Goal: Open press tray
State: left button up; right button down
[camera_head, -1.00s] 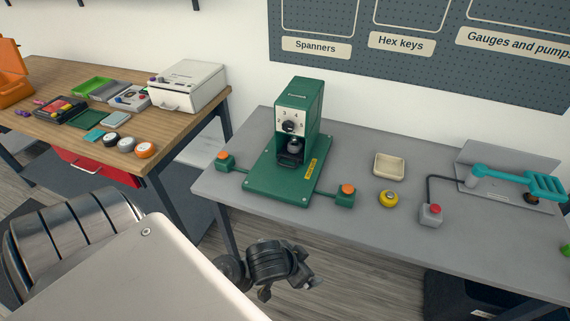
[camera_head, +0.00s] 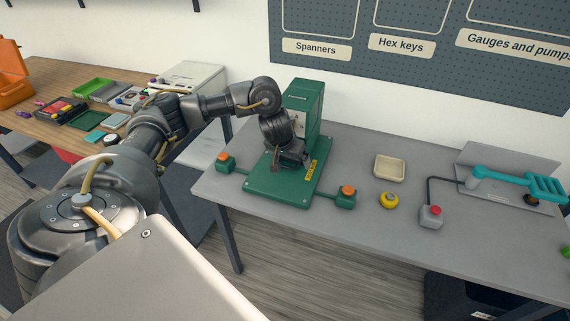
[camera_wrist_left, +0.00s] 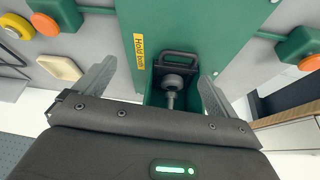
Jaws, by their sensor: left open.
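The green press (camera_head: 306,104) stands on its green base plate (camera_head: 275,190) on the grey bench. My left gripper (camera_head: 291,160) is at the front of the press and hides its dial and tray front. In the left wrist view, my left gripper (camera_wrist_left: 157,70) is open and empty, with its fingers spread on either side of the press opening. The tray's black handle (camera_wrist_left: 178,55) lies ahead, between the finger lines, and looks untouched. A grey round part with a stem (camera_wrist_left: 172,82) shows by the handle. My right gripper is not in view.
Orange-topped green buttons stand left (camera_head: 226,160) and right (camera_head: 347,195) of the base plate. The front bench strip is clear.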

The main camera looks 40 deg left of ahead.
aim_at(286, 167)
pick_arm(q)
jog(key=shift+n+g+y, duration=0.3)
jog(key=shift+n, duration=0.4)
jog(key=a+f+b, duration=0.1)
jog(key=f, duration=0.1)
jog(key=w+a+f+b, duration=0.1)
jog(key=a+f+b, duration=0.1)
jog(key=w+a+f+b, duration=0.1)
jog(key=f+b, duration=0.1)
jog(key=shift+w+a+f, duration=0.2)
jog(key=shift+w+f, duration=0.25)
jog(key=shift+f, duration=0.05)
jog(key=shift+x, duration=0.8)
jog(key=shift+a+r, duration=0.1)
